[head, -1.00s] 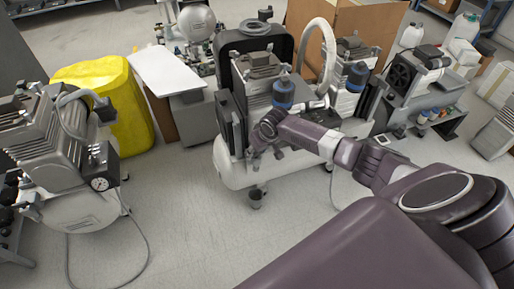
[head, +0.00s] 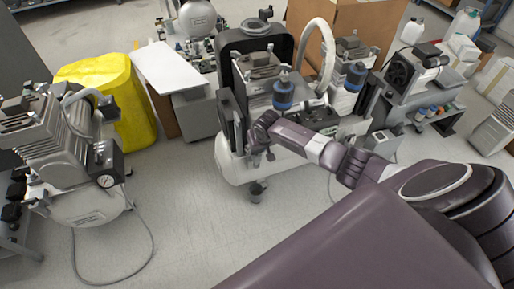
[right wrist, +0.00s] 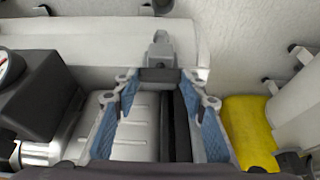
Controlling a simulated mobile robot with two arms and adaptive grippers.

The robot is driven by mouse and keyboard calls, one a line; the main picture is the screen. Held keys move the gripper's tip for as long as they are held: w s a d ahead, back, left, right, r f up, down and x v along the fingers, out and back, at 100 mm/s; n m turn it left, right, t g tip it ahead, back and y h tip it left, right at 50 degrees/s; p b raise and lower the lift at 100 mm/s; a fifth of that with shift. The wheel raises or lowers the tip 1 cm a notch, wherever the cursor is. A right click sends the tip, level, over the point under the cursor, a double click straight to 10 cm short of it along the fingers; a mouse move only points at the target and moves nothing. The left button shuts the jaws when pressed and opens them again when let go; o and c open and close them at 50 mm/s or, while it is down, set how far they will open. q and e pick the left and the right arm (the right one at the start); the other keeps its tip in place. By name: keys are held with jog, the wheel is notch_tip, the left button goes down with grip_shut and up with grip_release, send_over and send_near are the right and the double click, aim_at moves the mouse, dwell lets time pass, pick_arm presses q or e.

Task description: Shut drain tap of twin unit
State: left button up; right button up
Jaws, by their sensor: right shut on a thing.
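The twin unit, taken to be the compressor with a white tank (head: 232,168) and two blue-capped canisters (head: 283,92), stands in the middle of the head view. My right gripper (head: 262,138) is at the front of its tank; its own arm hides part of the unit. In the right wrist view, its blue-padded fingers (right wrist: 160,76) close in around a small grey lever-like part (right wrist: 160,48), which looks like the drain tap, in front of the white tank (right wrist: 95,40). The exact grip and the tap's angle are hard to tell. My left gripper is not in view.
Another compressor with a gauge (head: 106,181) stands at the left, its cable on the floor. A yellow sack-like thing (head: 120,110) and a white-topped cabinet (head: 168,68) stand behind. A cart (head: 400,100) is at the right.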

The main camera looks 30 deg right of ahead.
jog(key=o, duration=1.2)
jog(key=shift+c, duration=0.2)
jog(key=shift+r, duration=0.1)
jog(key=v, duration=1.2)
